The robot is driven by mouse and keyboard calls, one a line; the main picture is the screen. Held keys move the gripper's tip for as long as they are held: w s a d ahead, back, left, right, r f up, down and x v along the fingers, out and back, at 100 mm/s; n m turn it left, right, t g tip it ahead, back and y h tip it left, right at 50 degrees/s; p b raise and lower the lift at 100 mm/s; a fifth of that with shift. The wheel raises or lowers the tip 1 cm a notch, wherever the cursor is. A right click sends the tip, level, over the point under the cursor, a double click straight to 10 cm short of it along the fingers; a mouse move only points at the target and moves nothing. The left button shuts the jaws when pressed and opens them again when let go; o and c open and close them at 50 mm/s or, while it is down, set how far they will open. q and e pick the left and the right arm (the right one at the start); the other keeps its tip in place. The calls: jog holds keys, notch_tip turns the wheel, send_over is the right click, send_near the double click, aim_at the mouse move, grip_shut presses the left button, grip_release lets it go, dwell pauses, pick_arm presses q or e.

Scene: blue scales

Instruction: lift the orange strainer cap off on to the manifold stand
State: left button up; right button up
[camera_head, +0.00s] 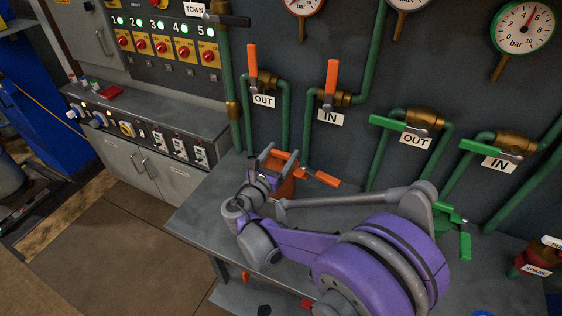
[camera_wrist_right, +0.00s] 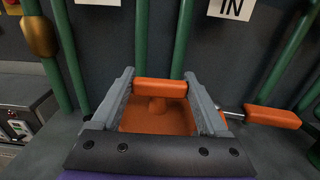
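The orange strainer cap (camera_wrist_right: 160,115), with a crossbar (camera_wrist_right: 160,88) on it, sits between the two grey fingers of my right gripper (camera_wrist_right: 160,78) in the wrist view. The fingertips are at the bar's two ends; whether they press on it or stand just clear is not plain. In the head view my right gripper (camera_head: 279,157) is over the grey bench, with the orange cap (camera_head: 282,188) partly hidden by gripper and arm. I cannot make out the manifold stand for certain. My left gripper is not in view.
An orange lever (camera_head: 319,177) sticks out right of the cap, close to the right finger. Green pipes with orange levers (camera_head: 332,78) and green levers (camera_head: 400,126) rise behind. A green handle (camera_head: 464,240) stands right of my arm. The bench's left part (camera_head: 205,205) is clear.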

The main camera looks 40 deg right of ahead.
grip_shut()
